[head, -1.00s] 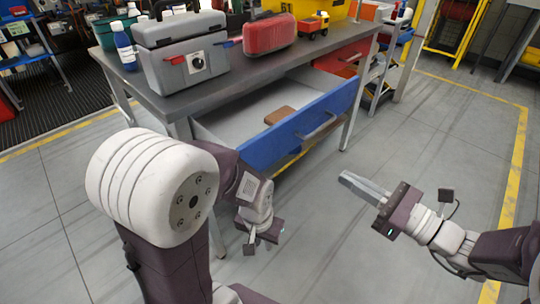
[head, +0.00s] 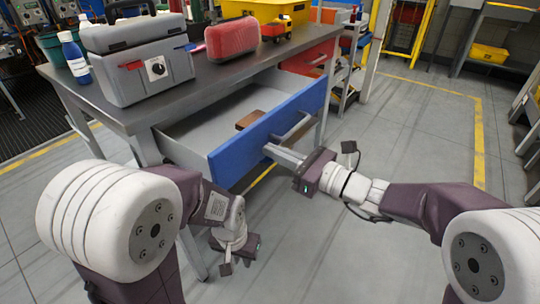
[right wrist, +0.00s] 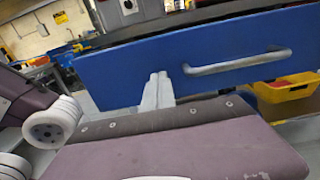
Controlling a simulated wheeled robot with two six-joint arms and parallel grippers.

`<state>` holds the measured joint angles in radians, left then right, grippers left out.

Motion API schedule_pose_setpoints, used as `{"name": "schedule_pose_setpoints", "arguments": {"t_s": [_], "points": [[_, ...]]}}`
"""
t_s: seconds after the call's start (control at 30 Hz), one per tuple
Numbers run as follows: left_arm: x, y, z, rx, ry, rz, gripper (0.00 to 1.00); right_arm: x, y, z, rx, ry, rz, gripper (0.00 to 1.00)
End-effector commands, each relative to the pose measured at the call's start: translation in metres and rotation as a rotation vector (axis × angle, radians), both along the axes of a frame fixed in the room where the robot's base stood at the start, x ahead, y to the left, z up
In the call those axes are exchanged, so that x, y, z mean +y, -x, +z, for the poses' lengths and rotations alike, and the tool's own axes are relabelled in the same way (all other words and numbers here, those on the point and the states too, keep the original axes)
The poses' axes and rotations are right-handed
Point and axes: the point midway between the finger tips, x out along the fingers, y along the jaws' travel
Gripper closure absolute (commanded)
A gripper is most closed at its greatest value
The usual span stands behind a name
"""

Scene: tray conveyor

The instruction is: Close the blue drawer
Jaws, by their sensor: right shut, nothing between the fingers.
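The blue drawer (head: 235,154) under the workbench is pulled well out, with a brown block (head: 249,120) inside. Its front carries a grey bar handle (head: 292,126). My right gripper (head: 270,149) is shut and empty, its fingertips at the drawer front just below the handle's near end. In the right wrist view the shut fingers (right wrist: 160,77) point at the blue front (right wrist: 120,75), left of the handle (right wrist: 240,61); I cannot tell for certain whether they touch. My left gripper (head: 226,266) hangs low in front of the bench, pointing down; its jaws are unclear.
The workbench top (head: 195,85) holds a grey toolbox (head: 150,70), a red case (head: 232,38), a toy truck (head: 276,29) and a blue bottle (head: 73,56). A red drawer (head: 308,57) sits farther along the bench. The floor at right is free.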

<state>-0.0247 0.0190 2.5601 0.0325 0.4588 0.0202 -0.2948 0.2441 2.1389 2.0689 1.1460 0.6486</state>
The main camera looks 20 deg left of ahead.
Motion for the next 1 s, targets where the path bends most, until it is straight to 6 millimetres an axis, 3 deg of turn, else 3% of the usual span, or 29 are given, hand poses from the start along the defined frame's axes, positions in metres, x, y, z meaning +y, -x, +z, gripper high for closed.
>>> {"name": "schedule_pose_setpoints", "arguments": {"t_s": [0.17,0.67,1.0], "points": [[0.0,0.0,-0.006,0.0,0.0,0.0,0.8,0.013,-0.004,-0.001,0.001,-0.001,0.001,1.0],[0.0,0.0,-0.005,0.0,0.0,0.0,0.8,0.02,-0.007,0.0,0.0,0.0,0.001,1.0],[0.0,0.0,-0.005,0.0,0.0,0.0,0.8,0.078,-0.027,0.0,0.0,0.0,0.004,1.0]]}}
